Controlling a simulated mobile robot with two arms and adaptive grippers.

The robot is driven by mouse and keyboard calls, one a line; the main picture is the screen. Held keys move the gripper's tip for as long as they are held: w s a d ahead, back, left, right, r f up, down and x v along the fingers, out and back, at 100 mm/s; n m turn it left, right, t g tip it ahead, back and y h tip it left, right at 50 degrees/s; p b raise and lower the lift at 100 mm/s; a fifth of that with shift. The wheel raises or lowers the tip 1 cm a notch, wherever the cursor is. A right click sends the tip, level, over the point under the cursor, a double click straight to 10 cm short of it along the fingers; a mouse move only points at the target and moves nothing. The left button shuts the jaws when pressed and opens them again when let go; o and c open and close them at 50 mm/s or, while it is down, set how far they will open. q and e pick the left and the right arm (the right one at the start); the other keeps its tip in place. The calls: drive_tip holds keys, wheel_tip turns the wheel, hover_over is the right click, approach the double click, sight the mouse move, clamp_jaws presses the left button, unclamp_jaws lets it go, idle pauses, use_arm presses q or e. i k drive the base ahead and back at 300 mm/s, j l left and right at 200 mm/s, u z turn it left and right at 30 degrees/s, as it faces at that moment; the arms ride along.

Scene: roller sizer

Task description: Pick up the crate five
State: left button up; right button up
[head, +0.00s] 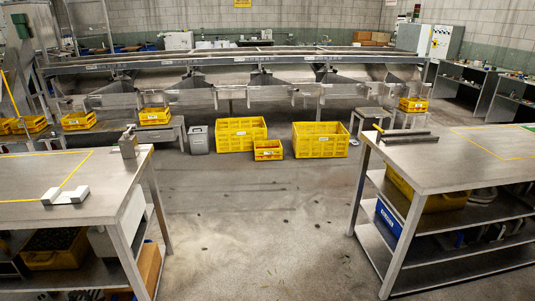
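Several yellow crates are in the head view, and their labels are too small to read, so I cannot tell which is crate five. Small crates stand along the sizer: a far left crate (32,125), a left crate (78,121), a crate on a low bench (155,117) and a right crate on a stand (413,105). A small crate (268,152) sits on the floor between a large left crate (240,138) and a large right crate (320,146). Neither of my grippers is in view.
The roller sizer (240,62) spans the back. A left table (60,215) and a right table (450,160) flank open floor (250,230) in the middle. A grey bin (198,140) stands left of the large crates. Shelves (480,90) stand at the back right.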

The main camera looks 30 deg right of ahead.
sight(262, 154)
drive_tip(key=z, duration=1.4)
drive_tip(key=i+j+u, duration=0.3)
drive_tip(key=i, duration=0.75)
drive_tip(key=i+u, duration=0.3)
drive_tip(key=i, duration=1.95)
drive_tip(key=i+j, duration=0.1)
drive_tip(key=i, duration=1.15)
drive_tip(key=i+z, duration=0.1)
drive_tip(key=i, duration=1.2)
drive_tip(key=j, duration=0.1)
